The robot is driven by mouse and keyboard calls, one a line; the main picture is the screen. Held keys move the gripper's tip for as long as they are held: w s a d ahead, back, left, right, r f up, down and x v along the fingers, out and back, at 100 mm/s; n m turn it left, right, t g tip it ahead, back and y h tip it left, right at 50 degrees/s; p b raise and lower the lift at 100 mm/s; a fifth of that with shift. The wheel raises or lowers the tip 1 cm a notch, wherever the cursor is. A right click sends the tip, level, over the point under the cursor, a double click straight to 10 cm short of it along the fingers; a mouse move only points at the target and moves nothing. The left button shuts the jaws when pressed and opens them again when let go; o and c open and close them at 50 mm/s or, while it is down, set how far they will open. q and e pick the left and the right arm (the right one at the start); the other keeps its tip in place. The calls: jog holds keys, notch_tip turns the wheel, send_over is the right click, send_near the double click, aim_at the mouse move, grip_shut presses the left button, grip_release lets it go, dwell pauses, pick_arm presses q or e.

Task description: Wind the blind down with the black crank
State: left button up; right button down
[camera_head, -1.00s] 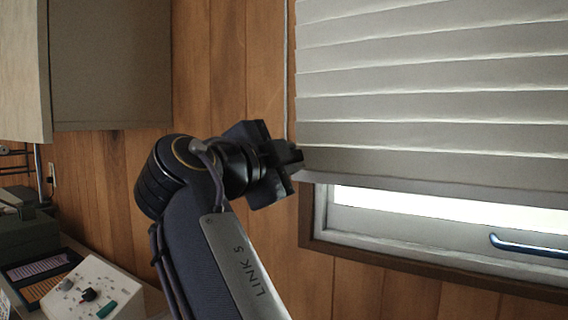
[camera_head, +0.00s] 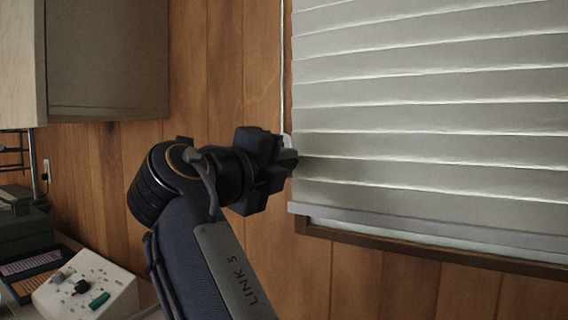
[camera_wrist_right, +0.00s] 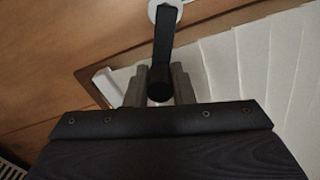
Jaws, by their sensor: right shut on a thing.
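The pale pleated blind (camera_head: 430,110) covers nearly the whole window in the head view. Its bottom rail (camera_head: 430,232) hangs close to the lower window frame. A thin pale rod (camera_head: 282,70) runs down the wall at the blind's left edge to my right gripper (camera_head: 286,160). In the right wrist view the black crank (camera_wrist_right: 163,42) reaches from a white round hub (camera_wrist_right: 166,8) to between the fingers. My right gripper (camera_wrist_right: 160,88) is shut on the crank's end. The gripper hides most of the crank in the head view. My left gripper is not in view.
A wall cabinet (camera_head: 108,60) hangs at the upper left. Below it a white control box (camera_head: 86,284) with knobs and a dark green case (camera_head: 24,232) stand on a bench. The wood wall (camera_head: 225,90) between cabinet and window is bare.

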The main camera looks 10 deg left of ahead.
jog(key=shift+a+f+m, duration=0.2)
jog(key=shift+f+m, duration=0.05)
jog(key=shift+m, duration=0.05)
dwell(0.4)
jog(key=c, duration=1.3)
grip_release()
jog(key=shift+o, duration=0.2)
jog(key=shift+r, duration=0.1)
jog(key=v, duration=0.7)
jog(key=shift+s+b, duration=0.35)
jog(key=shift+b, duration=0.1)
jog(key=shift+a, duration=0.15)
